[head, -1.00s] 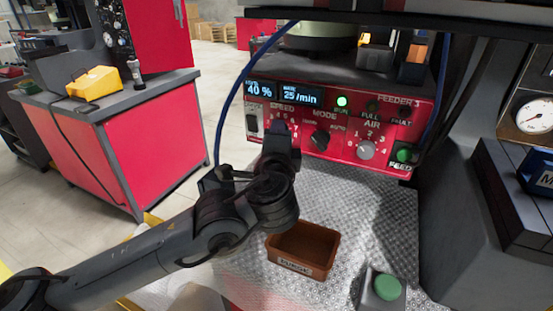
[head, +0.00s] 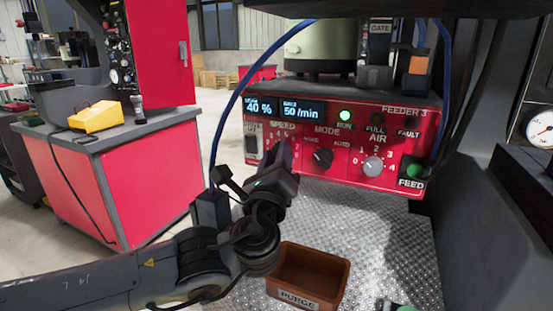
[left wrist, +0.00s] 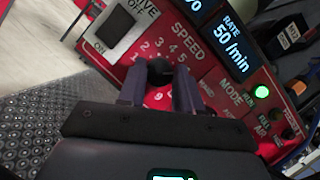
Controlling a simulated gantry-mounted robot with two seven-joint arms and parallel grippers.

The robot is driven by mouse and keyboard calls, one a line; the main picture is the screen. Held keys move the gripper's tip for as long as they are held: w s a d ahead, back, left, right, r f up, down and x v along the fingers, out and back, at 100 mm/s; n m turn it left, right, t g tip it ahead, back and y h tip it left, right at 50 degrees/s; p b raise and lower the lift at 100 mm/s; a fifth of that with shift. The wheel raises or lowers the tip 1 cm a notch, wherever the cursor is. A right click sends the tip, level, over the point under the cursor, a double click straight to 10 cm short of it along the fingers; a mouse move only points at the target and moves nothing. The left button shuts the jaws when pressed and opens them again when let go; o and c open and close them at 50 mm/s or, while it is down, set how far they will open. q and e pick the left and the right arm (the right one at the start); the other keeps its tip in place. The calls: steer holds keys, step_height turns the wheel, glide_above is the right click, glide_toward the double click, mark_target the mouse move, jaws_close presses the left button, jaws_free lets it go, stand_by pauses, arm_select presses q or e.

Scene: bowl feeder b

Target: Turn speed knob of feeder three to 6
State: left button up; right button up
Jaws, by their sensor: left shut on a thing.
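The red control panel of feeder three (head: 390,114) stands ahead, labelled FEEDER 3. Its displays (head: 303,109) read 40 % and 50 /min. My left gripper (head: 272,152) is at the SPEED dial on the panel's left, covering the knob in the head view. In the left wrist view, the dark round speed knob (left wrist: 160,72) sits between the two fingers of my left gripper (left wrist: 158,85), which are shut on it. Printed numbers ring the knob; its pointer is hidden, so I cannot read its setting. My right gripper is not in view.
To the right of SPEED are the MODE knob (head: 323,157), the AIR knob (head: 373,166) and the green FEED button (head: 413,169). A brown PURGE bin (head: 310,277) stands below on the textured metal plate (head: 370,230). A blue hose (head: 228,105) curves past the panel's left.

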arm_select(q)
steer(key=shift+w+f+m+h, duration=0.15)
steer(key=shift+m+h, duration=0.15)
steer(key=shift+m, duration=0.5)
steer(key=o, duration=1)
steer(key=v, duration=1.1)
